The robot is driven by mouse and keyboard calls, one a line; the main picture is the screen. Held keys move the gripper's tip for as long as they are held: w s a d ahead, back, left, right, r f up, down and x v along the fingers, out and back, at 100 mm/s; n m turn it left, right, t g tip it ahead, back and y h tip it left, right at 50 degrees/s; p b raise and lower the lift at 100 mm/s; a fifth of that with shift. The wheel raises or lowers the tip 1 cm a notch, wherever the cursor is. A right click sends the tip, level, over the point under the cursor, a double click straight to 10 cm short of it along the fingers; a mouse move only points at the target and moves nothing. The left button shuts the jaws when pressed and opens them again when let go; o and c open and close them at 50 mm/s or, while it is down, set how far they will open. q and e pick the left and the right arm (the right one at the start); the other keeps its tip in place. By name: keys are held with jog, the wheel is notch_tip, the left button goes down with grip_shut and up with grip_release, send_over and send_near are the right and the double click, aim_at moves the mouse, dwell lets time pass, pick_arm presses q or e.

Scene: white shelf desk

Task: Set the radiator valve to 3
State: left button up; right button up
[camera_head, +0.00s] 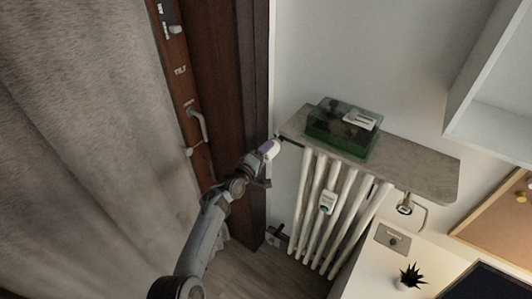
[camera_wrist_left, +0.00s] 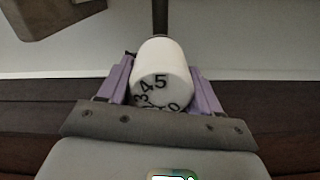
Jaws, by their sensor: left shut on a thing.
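The white radiator valve knob (camera_wrist_left: 164,68) sits between the purple fingers of my left gripper (camera_wrist_left: 161,82) in the left wrist view. One finger is on each side of it. Black digits on its end face include 3, 4 and 5 along the upper left and a 0 at the lower right; the lower part of the face is hidden by my gripper. No pointer mark can be made out. In the head view my left gripper (camera_head: 267,152) is shut on the knob beside the upper left end of the white radiator (camera_head: 322,205). My right gripper is not in view.
A stone shelf (camera_head: 420,168) covers the radiator top and carries a green clear-lidded box (camera_head: 340,133). A small white device (camera_head: 327,202) hangs on the radiator front.

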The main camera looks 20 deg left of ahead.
pick_arm(q)
jog(key=o, duration=1)
jog(key=shift+a, duration=0.1)
jog(key=shift+s+a+p, duration=0.1)
jog(key=shift+s+p, duration=0.25)
jog(key=shift+s, duration=0.2)
jog(key=p+v, duration=0.2)
jog(key=v, duration=0.7)
jog(key=shift+s, duration=0.3)
